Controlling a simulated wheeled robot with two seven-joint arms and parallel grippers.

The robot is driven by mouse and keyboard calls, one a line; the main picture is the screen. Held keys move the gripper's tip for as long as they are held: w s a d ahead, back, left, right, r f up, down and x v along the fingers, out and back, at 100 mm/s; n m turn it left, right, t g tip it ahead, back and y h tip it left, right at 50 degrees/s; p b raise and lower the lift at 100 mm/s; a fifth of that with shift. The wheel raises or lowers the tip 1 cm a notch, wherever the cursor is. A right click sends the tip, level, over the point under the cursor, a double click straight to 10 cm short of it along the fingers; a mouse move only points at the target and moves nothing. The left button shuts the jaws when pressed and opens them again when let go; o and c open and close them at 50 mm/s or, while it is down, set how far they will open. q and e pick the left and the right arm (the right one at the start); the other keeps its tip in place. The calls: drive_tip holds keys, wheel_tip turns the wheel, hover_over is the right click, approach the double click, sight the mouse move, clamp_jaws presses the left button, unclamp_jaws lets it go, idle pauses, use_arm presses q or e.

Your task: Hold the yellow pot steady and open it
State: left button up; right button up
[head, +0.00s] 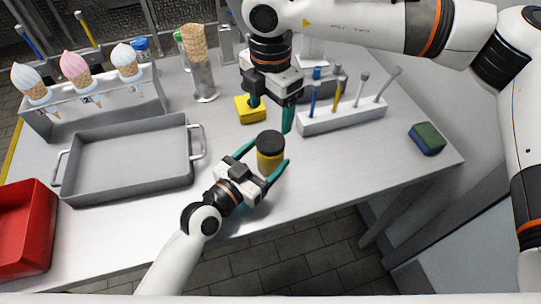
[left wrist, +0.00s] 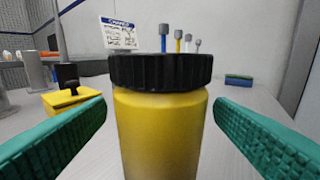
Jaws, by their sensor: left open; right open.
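The yellow pot (head: 270,158) with a black lid (head: 270,141) stands upright on the table. In the left wrist view the pot (left wrist: 161,135) and its ribbed black lid (left wrist: 160,70) fill the middle; the lid sits on the pot. My left gripper (head: 260,165) is open, low, with its teal fingers on either side of the pot; gaps show on both sides in the left wrist view. My right gripper (head: 270,115) is open and empty, pointing down just above and behind the lid, apart from it.
A white holder (head: 340,117) with several tools stands to the right, a green-blue sponge (head: 427,138) farther right. A grey tray (head: 130,165), a red bin (head: 25,230) and an ice-cream rack (head: 95,95) are left. The table's right front is clear.

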sight(270, 141)
use_arm(q)
drive_tip(key=shift+x, duration=1.2)
clamp_jaws()
use_arm(e)
drive_tip(key=shift+s+a, duration=0.15)
drive_tip(key=shift+f, duration=0.1)
drive_tip(key=shift+f, duration=3.9)
